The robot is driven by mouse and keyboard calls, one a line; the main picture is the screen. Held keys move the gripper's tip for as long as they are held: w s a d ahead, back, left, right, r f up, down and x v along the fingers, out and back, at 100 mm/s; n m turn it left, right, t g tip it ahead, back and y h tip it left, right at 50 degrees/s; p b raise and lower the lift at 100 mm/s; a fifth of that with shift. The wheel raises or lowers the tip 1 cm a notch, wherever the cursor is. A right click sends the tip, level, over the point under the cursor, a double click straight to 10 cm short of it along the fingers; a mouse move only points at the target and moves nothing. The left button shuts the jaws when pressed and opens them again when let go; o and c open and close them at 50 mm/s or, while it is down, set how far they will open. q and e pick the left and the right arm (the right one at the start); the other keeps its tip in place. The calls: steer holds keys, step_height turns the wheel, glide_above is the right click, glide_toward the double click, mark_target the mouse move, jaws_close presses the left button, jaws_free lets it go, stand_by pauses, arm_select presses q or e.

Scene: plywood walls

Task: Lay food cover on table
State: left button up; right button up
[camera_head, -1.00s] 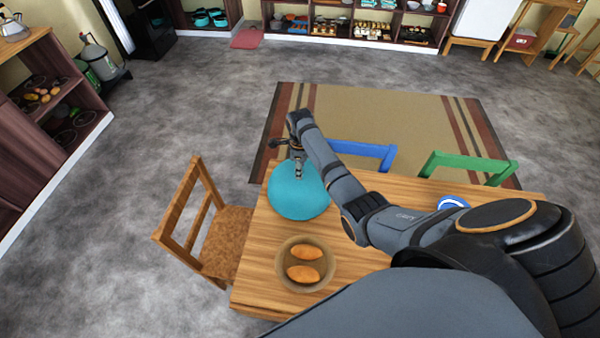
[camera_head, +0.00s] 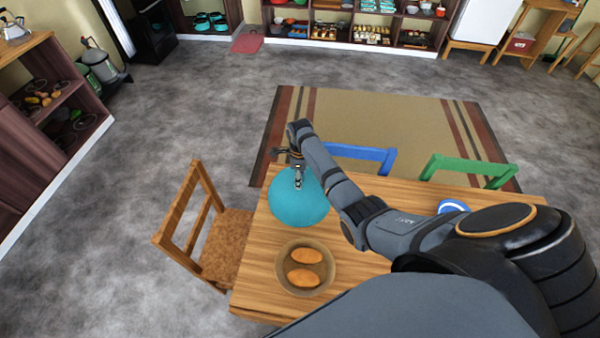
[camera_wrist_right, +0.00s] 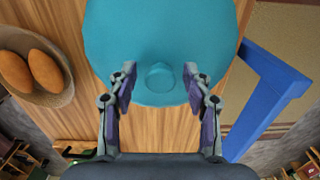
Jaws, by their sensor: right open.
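The food cover (camera_head: 290,210) is a teal dome resting on the left part of the wooden table (camera_head: 250,290). It also shows in the right wrist view (camera_wrist_right: 160,30), with a small round knob (camera_wrist_right: 160,77). My right gripper (camera_head: 298,186) is over the cover. In the right wrist view its fingers (camera_wrist_right: 160,85) are open, one on each side of the knob and apart from it. What is under the cover is hidden. My left gripper is not in view.
A brown bowl (camera_head: 283,282) with two orange-brown oblong foods stands in front of the cover. A blue-and-white item (camera_head: 452,206) is farther right. A wooden chair (camera_head: 225,245), a blue chair (camera_head: 368,154) and a green chair (camera_head: 465,169) stand around the table.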

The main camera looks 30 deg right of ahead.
step_height(320, 180, up, 12)
steer(key=b, duration=0.1)
stand_by(0.6)
